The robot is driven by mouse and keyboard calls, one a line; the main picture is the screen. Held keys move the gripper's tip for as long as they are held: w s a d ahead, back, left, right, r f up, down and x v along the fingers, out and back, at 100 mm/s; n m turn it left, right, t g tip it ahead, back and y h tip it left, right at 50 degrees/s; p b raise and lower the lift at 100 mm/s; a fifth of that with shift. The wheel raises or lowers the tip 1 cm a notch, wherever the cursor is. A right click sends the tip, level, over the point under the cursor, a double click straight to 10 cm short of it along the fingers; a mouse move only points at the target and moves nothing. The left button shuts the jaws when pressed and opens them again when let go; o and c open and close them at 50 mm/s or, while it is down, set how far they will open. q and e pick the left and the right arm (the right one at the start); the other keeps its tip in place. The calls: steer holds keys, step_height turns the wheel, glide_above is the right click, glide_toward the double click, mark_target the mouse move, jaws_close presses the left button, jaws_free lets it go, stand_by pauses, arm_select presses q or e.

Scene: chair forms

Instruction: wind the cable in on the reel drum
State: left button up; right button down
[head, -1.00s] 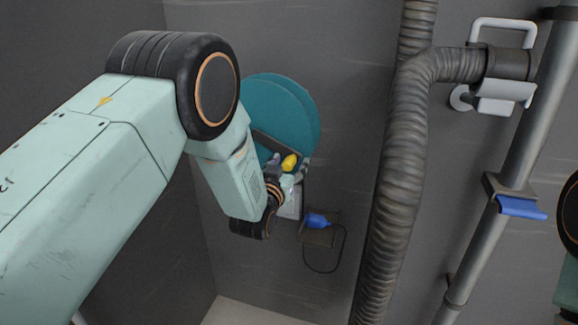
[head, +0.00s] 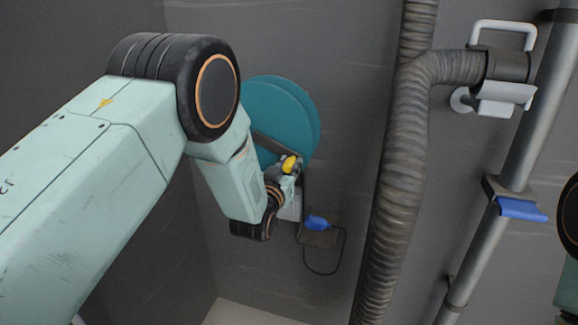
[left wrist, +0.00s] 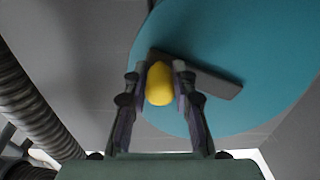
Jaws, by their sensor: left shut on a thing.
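The teal reel drum (head: 285,108) is on the back wall, partly hidden behind my left arm; it also fills much of the left wrist view (left wrist: 230,50). A dark crank arm (left wrist: 215,84) lies across its face and carries a yellow knob (left wrist: 160,84). My left gripper (left wrist: 160,80) is shut on the yellow knob, with a finger on each side. The knob also shows in the head view (head: 290,164). A blue plug-like piece (head: 317,222) sits on a small bracket below the drum. The black cable (head: 335,262) hangs in a loop beneath it.
A thick ribbed hose (head: 398,170) runs down the wall right of the drum. A grey pipe (head: 520,160) with a blue lever (head: 521,209) stands further right. A white handle (head: 503,25) is at the upper right.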

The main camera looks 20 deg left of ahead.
mark_target(298, 141)
arm_select(q)
steer(key=o, duration=0.5)
steer(key=shift+s, duration=0.1)
steer(key=r+p, duration=0.2)
steer(key=r, duration=0.1)
steer(key=d+r+p, duration=0.1)
steer(key=r, duration=0.1)
steer(key=shift+p, duration=0.4)
steer(key=shift+f, duration=0.1)
steer(key=shift+o, duration=0.6)
steer(key=shift+a+f, duration=0.1)
steer(key=shift+f, duration=0.05)
steer(key=o, duration=0.6)
